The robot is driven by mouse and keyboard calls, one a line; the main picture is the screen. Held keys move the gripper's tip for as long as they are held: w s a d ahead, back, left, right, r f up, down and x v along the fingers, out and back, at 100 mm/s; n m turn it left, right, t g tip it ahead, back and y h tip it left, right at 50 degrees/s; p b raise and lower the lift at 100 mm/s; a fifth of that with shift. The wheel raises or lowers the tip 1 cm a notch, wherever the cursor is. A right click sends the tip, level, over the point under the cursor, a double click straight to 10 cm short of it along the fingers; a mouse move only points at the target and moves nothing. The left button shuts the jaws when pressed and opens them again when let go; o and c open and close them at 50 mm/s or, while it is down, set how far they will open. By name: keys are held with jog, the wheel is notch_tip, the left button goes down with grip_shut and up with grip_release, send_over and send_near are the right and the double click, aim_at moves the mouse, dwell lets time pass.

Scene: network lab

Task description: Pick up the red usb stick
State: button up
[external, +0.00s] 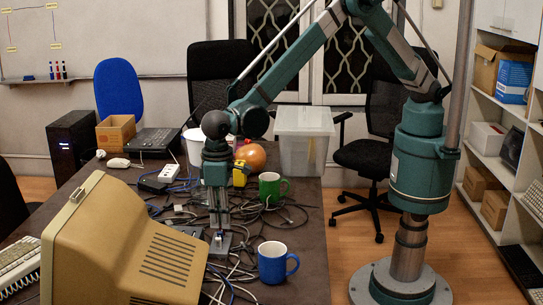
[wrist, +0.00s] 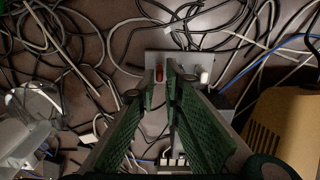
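The red usb stick (wrist: 159,73) stands at the left part of a small grey plate (wrist: 180,58) in the wrist view. My gripper (wrist: 161,82) points down over it, its green-padded fingers parted by a narrow gap. The red stick shows in the gap between the fingertips; I see no clear contact. A whitish stick (wrist: 205,76) stands on the right part of the same plate, outside the fingers. In the external view my gripper (external: 218,228) is low over the grey plate (external: 217,246) on the table; the red stick cannot be made out there.
Many cables tangle around the plate. In the external view a beige monitor (external: 130,245) stands close on the left, a blue mug (external: 274,262) on the right and a green mug (external: 270,187) behind. The table's right edge strip is clear.

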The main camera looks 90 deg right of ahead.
jog(key=shift+f, duration=1.7)
jog(key=shift+c, duration=1.4)
jog(key=shift+r, duration=0.1)
jog(key=shift+r+p, duration=0.3)
jog(key=shift+r, duration=4.65)
